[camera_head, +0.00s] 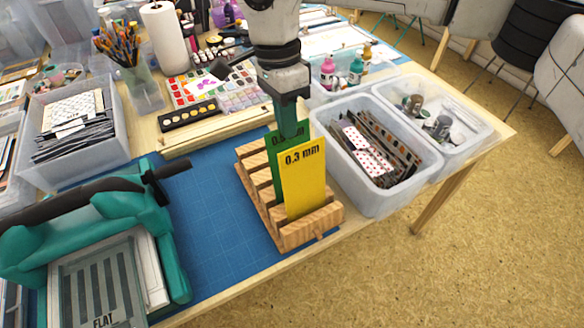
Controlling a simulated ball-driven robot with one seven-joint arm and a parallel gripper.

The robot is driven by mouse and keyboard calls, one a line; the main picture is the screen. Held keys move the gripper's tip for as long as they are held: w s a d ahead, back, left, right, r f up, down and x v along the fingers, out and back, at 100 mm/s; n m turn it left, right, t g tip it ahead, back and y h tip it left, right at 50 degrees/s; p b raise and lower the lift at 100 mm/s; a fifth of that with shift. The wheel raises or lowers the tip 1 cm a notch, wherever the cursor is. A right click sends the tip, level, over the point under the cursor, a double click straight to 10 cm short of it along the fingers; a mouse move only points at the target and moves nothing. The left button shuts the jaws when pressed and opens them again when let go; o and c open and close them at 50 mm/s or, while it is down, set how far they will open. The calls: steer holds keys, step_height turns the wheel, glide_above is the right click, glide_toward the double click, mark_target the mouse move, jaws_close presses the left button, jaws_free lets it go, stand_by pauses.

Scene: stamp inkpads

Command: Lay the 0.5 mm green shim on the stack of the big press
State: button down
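The green shim (274,146) stands upright in a slotted wooden rack (308,231) on the blue mat. Its label reads "0.5" with the rest partly covered. A yellow shim (302,180) marked "0.3 mm" stands in front and hides much of it. My gripper (290,116) points down at the green shim's top edge and overlaps it in the picture. Its fingertips are partly hidden, so I cannot tell whether they grip it. A teal press (160,225) stands at the lower left, cut off by the frame, with a grey plate (103,290) marked "FLAT" on its bed.
A clear bin of cards and strips (375,205) stands just right of the rack, with another bin (470,135) beyond. A paint set (190,113) lies behind. The blue mat (208,195) is bare between press and rack. The table's front edge is close to the rack.

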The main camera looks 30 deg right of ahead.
step_height(320, 180, up, 7)
steer(key=w+p, duration=0.1)
steer(key=p, duration=0.4)
steer(key=shift+w+r, duration=0.15)
stand_by(0.4)
steer(key=shift+a, duration=0.1)
